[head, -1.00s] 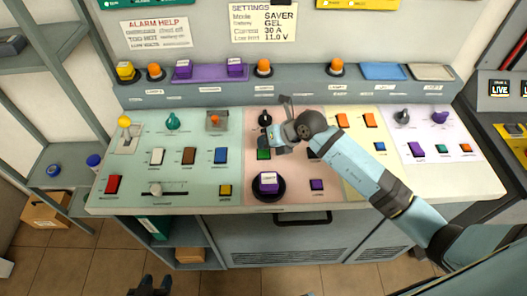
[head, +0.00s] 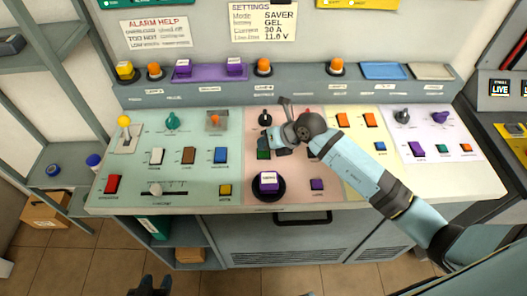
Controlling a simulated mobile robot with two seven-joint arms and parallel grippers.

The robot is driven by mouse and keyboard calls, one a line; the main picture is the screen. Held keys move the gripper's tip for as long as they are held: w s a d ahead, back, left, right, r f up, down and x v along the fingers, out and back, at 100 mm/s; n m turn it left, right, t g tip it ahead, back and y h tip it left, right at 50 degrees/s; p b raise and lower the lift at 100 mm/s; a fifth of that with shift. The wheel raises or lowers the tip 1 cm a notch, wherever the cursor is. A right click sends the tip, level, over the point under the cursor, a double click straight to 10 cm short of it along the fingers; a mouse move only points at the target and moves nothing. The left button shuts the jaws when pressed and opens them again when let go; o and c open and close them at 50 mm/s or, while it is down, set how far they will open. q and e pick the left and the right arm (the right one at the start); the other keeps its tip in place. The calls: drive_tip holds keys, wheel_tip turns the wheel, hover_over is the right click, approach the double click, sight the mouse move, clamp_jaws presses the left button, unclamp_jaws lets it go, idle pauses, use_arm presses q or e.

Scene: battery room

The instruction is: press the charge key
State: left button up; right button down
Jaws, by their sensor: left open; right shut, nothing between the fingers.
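The sloped console has several coloured keys; their labels are too small to read, so I cannot tell which is the charge key. A green key (head: 263,155) sits in the pink panel. My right gripper (head: 271,146) is shut and empty, right at this key's upper edge; I cannot tell whether it touches it. A further key right of the green one is partly hidden by my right arm. My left gripper (head: 150,286) is open at the bottom edge, below and in front of the console, mostly out of frame.
In the pink panel, a black knob (head: 265,118) stands behind the green key, a purple labelled block (head: 268,181) on a round black base in front, and a small purple key (head: 316,185) to the right. A settings card (head: 263,22) hangs on the wall.

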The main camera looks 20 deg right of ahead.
drive_tip(key=shift+f, duration=0.5)
idle(0.6)
drive_tip(key=shift+r, duration=0.1)
drive_tip(key=shift+r+p, duration=0.6)
drive_tip(key=shift+r, duration=0.2)
wheel_tip(320, 180, up, 5)
drive_tip(key=p, duration=0.4)
idle(0.9)
